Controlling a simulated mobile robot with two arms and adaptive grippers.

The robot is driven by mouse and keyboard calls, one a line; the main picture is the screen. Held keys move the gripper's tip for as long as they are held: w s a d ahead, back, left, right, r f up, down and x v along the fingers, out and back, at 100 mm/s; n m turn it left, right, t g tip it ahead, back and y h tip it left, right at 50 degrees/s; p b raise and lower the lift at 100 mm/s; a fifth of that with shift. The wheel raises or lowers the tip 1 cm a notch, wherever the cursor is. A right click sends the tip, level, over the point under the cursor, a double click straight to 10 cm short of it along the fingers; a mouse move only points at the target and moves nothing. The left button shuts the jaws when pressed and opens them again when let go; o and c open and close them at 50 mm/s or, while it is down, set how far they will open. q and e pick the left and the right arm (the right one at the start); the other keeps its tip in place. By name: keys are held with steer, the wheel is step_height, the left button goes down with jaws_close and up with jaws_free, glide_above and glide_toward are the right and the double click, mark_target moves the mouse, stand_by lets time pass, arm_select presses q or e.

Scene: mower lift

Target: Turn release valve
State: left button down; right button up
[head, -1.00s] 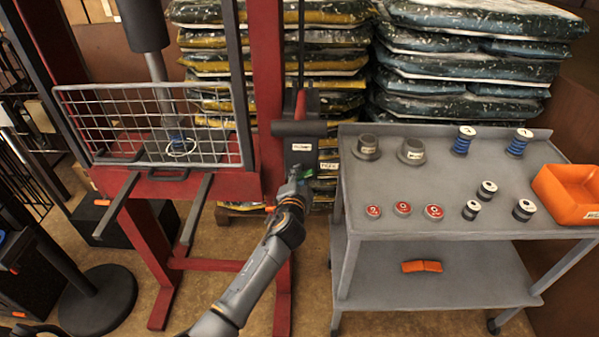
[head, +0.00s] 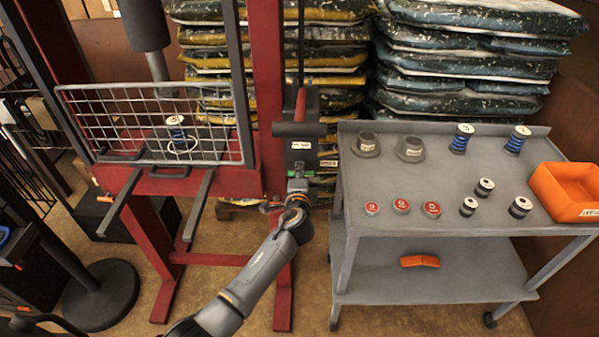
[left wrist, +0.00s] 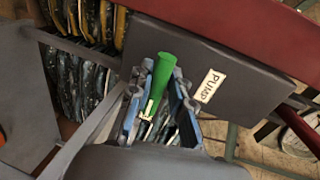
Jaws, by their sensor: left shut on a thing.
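The release valve is a green handle (left wrist: 160,78) at the edge of the dark pump box, which bears a "PUMP" label (left wrist: 210,85) in the left wrist view. My left gripper (left wrist: 157,105) is shut on the green handle, one finger on each side. In the head view my left gripper (head: 298,187) reaches up to the underside of the pump box (head: 301,153), where only a bit of green shows. The handle's lower end is partly hidden between the fingers.
The red press frame (head: 268,90) stands left of the pump, with a mesh guard (head: 95,115). Behind the mesh are a blue and white spool (head: 176,130) and the press ram (head: 157,68). A grey cart (head: 345,215) with spools and weights stands close on the right.

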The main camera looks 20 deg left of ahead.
arm_select(q)
steer(key=shift+s+f, duration=0.1)
steer(key=shift+f, duration=0.15)
steer(key=c, duration=1.2)
jaws_free()
steer(key=shift+r, duration=0.1)
steer(key=v, duration=1.2)
